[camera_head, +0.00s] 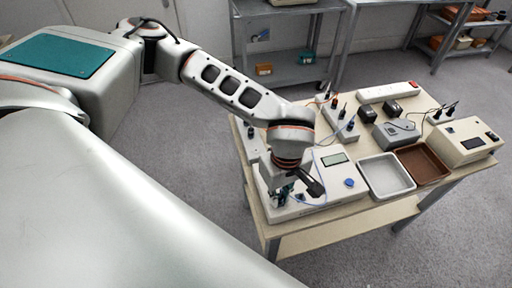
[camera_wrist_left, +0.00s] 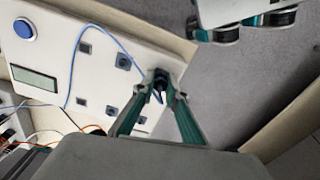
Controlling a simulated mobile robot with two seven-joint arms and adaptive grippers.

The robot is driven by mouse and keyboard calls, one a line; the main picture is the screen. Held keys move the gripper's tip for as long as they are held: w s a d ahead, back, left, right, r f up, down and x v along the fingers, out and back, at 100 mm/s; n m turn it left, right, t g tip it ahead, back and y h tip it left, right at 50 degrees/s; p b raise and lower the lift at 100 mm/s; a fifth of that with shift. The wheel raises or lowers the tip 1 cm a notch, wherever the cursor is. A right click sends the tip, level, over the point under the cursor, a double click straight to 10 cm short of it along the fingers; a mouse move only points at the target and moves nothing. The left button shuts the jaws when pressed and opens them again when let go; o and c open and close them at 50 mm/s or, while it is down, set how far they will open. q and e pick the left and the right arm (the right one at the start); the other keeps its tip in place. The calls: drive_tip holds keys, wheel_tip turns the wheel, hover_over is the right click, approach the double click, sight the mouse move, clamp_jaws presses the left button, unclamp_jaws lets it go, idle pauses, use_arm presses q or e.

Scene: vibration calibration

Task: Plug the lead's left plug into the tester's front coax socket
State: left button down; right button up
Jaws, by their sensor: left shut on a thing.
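The tester (camera_head: 343,184) is a pale box with a green display and a blue knob, at the table's near edge. It also shows in the left wrist view (camera_wrist_left: 62,52), with several dark square sockets on its face. My left gripper (camera_head: 284,194) is low over the tester's left end. In the left wrist view its teal fingers (camera_wrist_left: 161,88) are shut on a small dark plug (camera_wrist_left: 160,76). The thin blue lead (camera_wrist_left: 108,37) loops across the tester to the fingertips. The plug's tip and the front coax socket cannot be made out. My right gripper is not in view.
A grey tray (camera_head: 361,167) and a brown tray (camera_head: 447,174) stand right of the tester. Behind are a white power strip (camera_head: 388,92), small dark boxes, racks with leads, and another beige instrument (camera_head: 478,150). Grey shelves (camera_head: 285,75) stand behind the table.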

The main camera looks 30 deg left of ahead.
use_arm(q)
drive_tip(key=m, duration=0.3)
drive_tip(key=shift+m, duration=0.3)
drive_tip(key=m, duration=0.4)
drive_tip(key=c, duration=1.9)
unclamp_jaws()
drive_tip(key=shift+r, duration=0.15)
